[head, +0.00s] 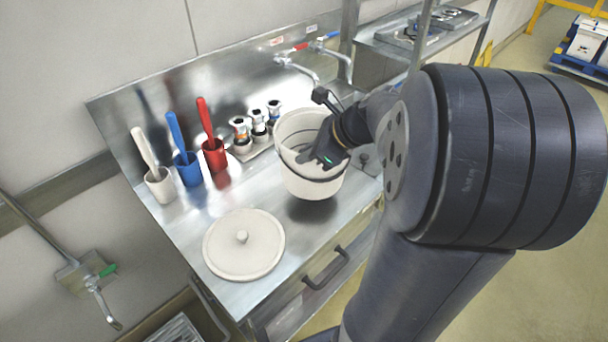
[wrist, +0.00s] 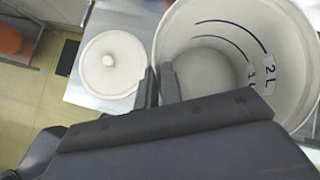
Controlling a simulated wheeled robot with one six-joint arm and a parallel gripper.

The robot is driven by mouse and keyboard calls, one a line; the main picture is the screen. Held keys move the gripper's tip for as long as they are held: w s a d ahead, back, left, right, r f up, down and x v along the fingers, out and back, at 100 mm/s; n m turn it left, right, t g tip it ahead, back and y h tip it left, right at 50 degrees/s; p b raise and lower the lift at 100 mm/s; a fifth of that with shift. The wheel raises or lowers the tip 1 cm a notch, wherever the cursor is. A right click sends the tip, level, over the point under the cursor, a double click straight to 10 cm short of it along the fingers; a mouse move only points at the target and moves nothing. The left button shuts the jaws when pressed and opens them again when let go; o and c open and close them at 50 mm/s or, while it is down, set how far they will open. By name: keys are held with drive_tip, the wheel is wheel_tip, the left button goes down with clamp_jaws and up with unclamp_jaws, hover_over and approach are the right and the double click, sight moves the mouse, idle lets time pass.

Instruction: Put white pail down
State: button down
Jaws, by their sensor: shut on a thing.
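The white pail (head: 312,186) is upright at the right part of the steel counter, with a dark shadow on the counter below its base; it looks slightly raised. My gripper (head: 322,158) is shut on the pail at its near right rim. In the wrist view my gripper's fingers (wrist: 158,86) meet the pail's left rim, and the open pail (wrist: 207,35) shows level marks and looks empty inside. The round white lid (head: 243,251) lies flat on the counter, left of and nearer than the pail; it also shows in the wrist view (wrist: 108,68).
White (head: 160,184), blue (head: 187,171) and red (head: 214,156) cups with brushes stand at the back left of the steel counter (head: 180,223). Several small jars (head: 258,130) stand behind the pail. Taps (head: 308,66) are on the back wall. Bare counter lies between pail and lid.

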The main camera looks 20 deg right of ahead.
drive_tip(key=shift+f, duration=2.85)
drive_tip(key=shift+f, duration=0.2)
drive_tip(key=c, duration=1.6)
unclamp_jaws()
drive_tip(key=shift+r, duration=0.1)
drive_tip(key=v, duration=1.2)
drive_tip(key=shift+r, duration=0.15)
